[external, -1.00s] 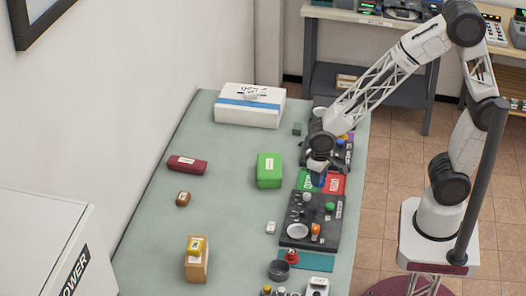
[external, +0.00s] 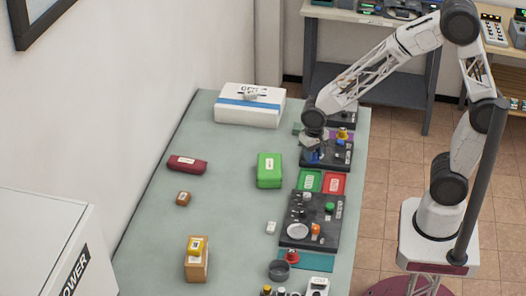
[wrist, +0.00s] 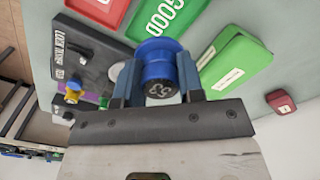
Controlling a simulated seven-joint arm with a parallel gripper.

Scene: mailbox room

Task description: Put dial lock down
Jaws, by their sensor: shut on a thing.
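The dial lock (wrist: 158,60) is a blue cylinder with a black dial face, in the middle of the wrist view. My gripper (wrist: 158,90) is shut on it, with one finger on each side. In the external view my gripper (external: 312,146) is at the left part of a black panel near the far end of the bench. I cannot tell whether the lock touches anything below it.
A green tray (external: 309,181) and a red tray (external: 333,184) lie side by side in front of the panel. A green box (external: 269,170) stands to their left. A white box (external: 249,105) is at the back. Another black panel (external: 325,233) is nearer.

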